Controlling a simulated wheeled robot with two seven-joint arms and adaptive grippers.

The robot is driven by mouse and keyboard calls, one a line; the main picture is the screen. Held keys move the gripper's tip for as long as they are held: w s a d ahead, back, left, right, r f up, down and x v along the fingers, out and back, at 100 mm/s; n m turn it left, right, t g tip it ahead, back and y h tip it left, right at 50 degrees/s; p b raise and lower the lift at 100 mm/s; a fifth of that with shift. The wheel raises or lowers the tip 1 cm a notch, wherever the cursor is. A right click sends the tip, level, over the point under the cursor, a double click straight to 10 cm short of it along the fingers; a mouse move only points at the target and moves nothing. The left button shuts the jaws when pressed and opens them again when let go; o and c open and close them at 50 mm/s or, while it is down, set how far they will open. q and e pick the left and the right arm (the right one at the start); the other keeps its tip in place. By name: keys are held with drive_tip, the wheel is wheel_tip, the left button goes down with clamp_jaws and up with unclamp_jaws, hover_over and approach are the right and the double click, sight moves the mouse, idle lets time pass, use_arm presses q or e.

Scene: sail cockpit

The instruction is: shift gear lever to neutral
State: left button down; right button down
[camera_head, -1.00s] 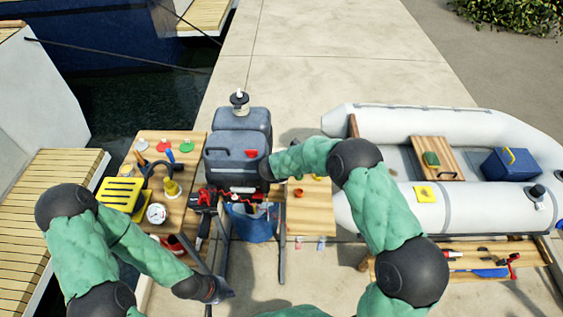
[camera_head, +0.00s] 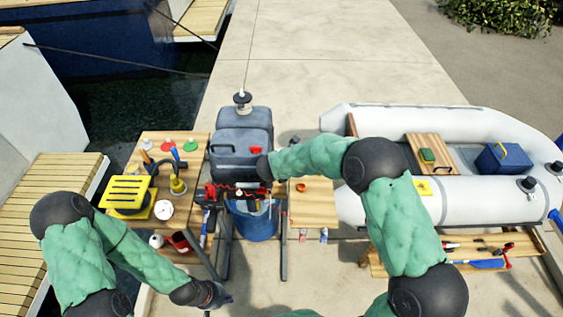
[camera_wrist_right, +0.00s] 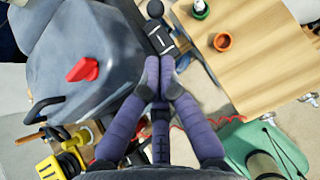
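The grey outboard motor (camera_head: 240,140) stands upright in the middle of the head view. In the right wrist view its cowling (camera_wrist_right: 75,40) fills the left side, with a red lever (camera_wrist_right: 90,68) on it. A black round knob (camera_wrist_right: 155,9), probably the gear lever's, shows at the top, above a dark plate with white marks (camera_wrist_right: 163,45). My right gripper (camera_wrist_right: 159,72) has its purple fingertips together just below this plate; contact cannot be told. It is largely hidden in the head view. My left gripper (camera_head: 215,297) hangs low at the left, apart from the motor; its opening is unclear.
A wooden table at the left (camera_head: 150,228) holds a yellow slotted thing (camera_head: 127,192) and other items. A small wooden table (camera_head: 318,212) stands right of the motor, with an orange cup (camera_head: 301,187). A blue bucket (camera_head: 252,224) is below the motor. A grey inflatable boat (camera_head: 460,203) lies right.

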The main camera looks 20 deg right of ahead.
drive_tip(key=shift+v, duration=1)
drive_tip(key=shift+w+d, duration=0.1)
drive_tip(key=shift+w, duration=0.05)
